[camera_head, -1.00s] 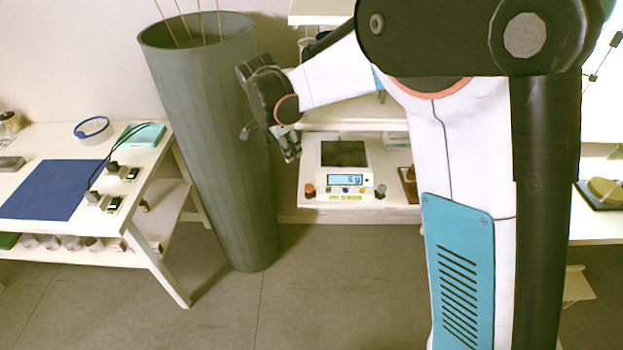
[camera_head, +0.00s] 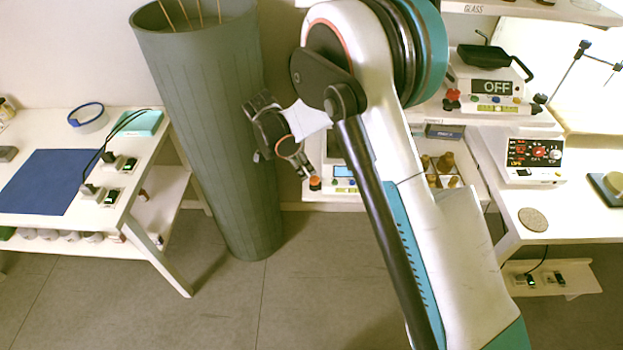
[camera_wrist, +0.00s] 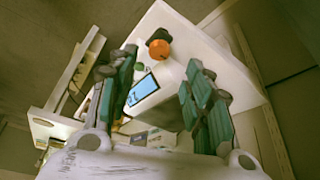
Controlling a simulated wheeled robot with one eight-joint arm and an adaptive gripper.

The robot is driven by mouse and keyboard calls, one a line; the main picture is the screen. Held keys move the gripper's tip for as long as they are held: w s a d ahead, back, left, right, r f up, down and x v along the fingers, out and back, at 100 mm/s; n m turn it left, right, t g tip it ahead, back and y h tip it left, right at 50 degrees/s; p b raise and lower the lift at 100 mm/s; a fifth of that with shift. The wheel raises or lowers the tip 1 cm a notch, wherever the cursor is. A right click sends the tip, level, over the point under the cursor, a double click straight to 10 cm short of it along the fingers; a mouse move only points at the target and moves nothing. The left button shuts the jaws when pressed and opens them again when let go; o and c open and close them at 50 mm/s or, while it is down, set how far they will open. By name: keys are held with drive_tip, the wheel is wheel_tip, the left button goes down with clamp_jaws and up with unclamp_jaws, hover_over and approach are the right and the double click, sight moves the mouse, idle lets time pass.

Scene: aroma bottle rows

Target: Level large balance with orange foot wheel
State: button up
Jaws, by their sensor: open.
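The large balance is white with a lit blue display (camera_head: 343,171) and stands on the low shelf; my arm hides most of it. Its orange foot wheel (camera_head: 315,183) shows at the front left corner, just below my gripper (camera_head: 303,168) in the head view. In the wrist view the orange wheel (camera_wrist: 159,49) sits on a dark foot, beyond the fingertips of my gripper (camera_wrist: 157,75). The fingers are spread and empty, one on each side of the wheel and display (camera_wrist: 142,89). Contact with the wheel does not show.
A tall grey-green bin (camera_head: 215,130) with thin sticks stands left of my gripper. A table with a blue mat (camera_head: 52,182) is further left. A tray with brown bottles (camera_head: 441,170) is right of the balance. A second balance reading OFF (camera_head: 490,88) stands on the shelf behind.

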sight(313, 179)
drive_tip(key=b+x, duration=0.2)
drive_tip(key=x, duration=0.6)
drive_tip(key=shift+r, duration=0.1)
drive_tip(key=c, duration=1.1)
